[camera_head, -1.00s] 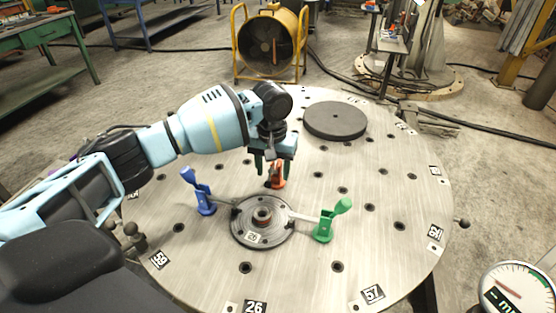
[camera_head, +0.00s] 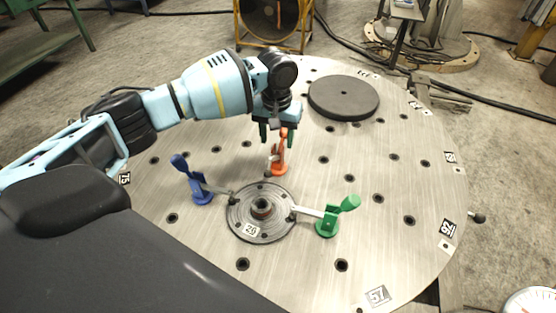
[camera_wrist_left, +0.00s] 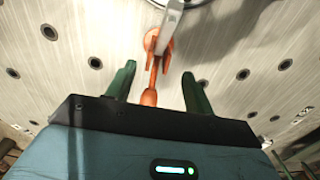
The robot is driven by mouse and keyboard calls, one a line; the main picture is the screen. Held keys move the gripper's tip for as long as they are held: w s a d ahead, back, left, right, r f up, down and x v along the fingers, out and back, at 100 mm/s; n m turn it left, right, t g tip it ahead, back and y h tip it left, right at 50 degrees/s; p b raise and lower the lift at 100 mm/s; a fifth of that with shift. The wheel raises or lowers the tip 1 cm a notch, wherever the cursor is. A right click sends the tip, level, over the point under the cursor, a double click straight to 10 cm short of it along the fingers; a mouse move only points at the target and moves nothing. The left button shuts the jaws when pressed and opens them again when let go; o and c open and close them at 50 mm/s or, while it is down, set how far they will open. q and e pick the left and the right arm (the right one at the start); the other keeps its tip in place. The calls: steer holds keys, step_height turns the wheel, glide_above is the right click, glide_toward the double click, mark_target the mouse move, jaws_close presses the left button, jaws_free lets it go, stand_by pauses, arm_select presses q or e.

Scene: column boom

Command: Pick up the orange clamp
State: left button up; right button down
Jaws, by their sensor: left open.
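The orange clamp (camera_head: 281,158) stands on the round metal table, just behind the central hub disc. My left gripper (camera_head: 277,136) is above and behind it, pointing down, with its green fingers apart. In the left wrist view the orange clamp (camera_wrist_left: 155,68) lies between and beyond the open fingers of my left gripper (camera_wrist_left: 160,85), its orange handle end reaching back between them. No finger visibly touches it. My right gripper is not in view.
A blue clamp (camera_head: 201,188) and a green clamp (camera_head: 330,222) stand left and right of the hub disc (camera_head: 243,212). A dark round disc (camera_head: 344,97) lies on the perforated table (camera_head: 400,170) at the back right. The table's right side is clear.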

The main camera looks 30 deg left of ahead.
mark_target(278, 147)
arm_select(q)
steer(key=shift+s+d+f, duration=0.15)
steer(key=shift+f, duration=1.25)
steer(key=shift+s+d+f, duration=0.1)
steer(key=shift+d+f, duration=0.05)
steer(key=shift+f, duration=1.2)
steer(key=shift+r, duration=0.1)
steer(key=c, duration=1.1)
steer(key=shift+r, duration=0.1)
step_height(278, 147, up, 10)
steer(key=shift+f+p, duration=0.1)
steer(key=shift+p, duration=0.3)
